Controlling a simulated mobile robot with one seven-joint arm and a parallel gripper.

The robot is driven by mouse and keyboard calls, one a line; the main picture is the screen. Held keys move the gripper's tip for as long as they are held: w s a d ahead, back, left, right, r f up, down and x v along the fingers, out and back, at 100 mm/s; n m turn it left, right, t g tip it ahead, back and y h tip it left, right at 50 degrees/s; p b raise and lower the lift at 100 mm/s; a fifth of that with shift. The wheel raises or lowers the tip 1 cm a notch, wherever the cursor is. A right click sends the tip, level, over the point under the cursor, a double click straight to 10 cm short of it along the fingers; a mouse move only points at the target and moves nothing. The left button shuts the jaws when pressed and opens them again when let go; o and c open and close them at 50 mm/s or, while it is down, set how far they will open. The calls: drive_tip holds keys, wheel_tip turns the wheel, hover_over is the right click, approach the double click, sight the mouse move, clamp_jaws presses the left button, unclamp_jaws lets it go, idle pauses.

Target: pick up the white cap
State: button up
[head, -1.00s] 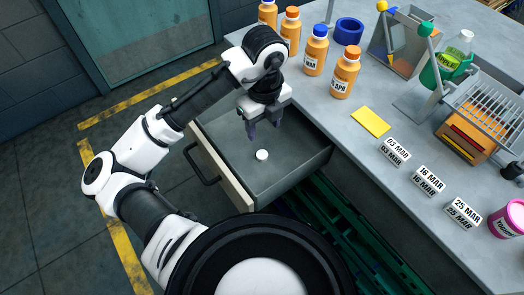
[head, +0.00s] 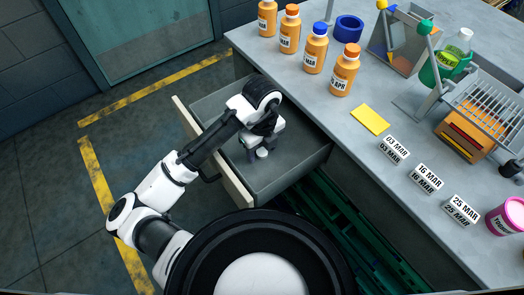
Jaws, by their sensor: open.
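The white cap (head: 263,153) lies on the floor of the open drawer (head: 290,172). It is small and round, and partly overlapped by my gripper in the head view. My gripper (head: 259,153) is down inside the drawer, pointing downward, with its fingers right at the cap. The fingers are open. I cannot tell from this view whether they touch the cap or straddle it.
The drawer's front panel (head: 215,155) and side walls surround my gripper. The counter (head: 345,115) above holds several orange bottles, a blue ring (head: 349,28), a yellow note (head: 370,120), date blocks (head: 426,178), a wire rack (head: 490,110) and a pink tub (head: 507,218).

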drive_tip(key=c, duration=1)
drive_tip(key=shift+r, duration=0.1)
drive_tip(key=shift+c, duration=0.2)
